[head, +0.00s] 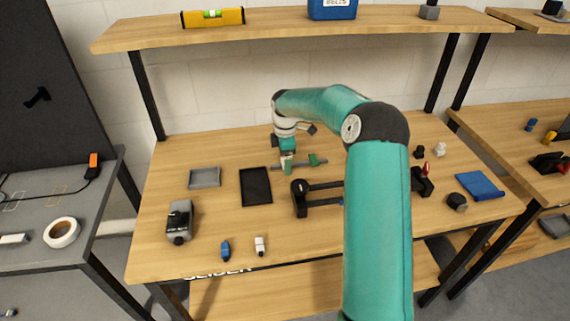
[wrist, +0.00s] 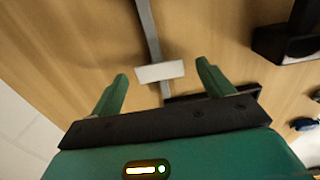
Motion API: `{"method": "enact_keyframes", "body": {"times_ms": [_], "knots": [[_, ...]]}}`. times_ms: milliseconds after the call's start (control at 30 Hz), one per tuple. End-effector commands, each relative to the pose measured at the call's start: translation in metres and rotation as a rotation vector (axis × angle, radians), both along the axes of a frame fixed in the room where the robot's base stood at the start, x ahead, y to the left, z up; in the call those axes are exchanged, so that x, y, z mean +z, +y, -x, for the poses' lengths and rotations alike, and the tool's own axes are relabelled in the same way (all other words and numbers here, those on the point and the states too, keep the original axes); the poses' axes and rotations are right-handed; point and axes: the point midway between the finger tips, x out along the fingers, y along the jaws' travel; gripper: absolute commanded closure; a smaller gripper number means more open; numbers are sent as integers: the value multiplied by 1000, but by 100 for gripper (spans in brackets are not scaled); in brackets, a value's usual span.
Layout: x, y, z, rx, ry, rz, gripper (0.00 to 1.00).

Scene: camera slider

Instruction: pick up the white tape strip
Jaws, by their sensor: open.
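The white tape strip (wrist: 160,71) is a small pale rectangle in the wrist view. It lies across a narrow grey strip (wrist: 149,30) on the wooden table. My gripper (wrist: 162,69) is open, with one green finger to the left of the white strip and one to the right. Gaps show between the white strip and both fingers in the picture; I cannot tell the height between them. In the head view my gripper (head: 290,162) is low over the middle of the table, and I cannot make out the white strip there.
A black tray (head: 256,186) and a grey tray (head: 204,178) lie left of my gripper. A black slider with rails (head: 300,198) is close in front. A grey device (head: 179,222) stands at the front left. A shelf (head: 300,27) spans the back.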

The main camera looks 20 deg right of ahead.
Motion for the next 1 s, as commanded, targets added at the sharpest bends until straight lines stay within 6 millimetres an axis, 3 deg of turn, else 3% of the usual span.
{"method": "enact_keyframes", "body": {"times_ms": [467,700,1000], "knots": [[-3,0,0,0,0,0,20],[-3,0,0,0,0,0,63],[-3,0,0,0,0,0,64]]}}
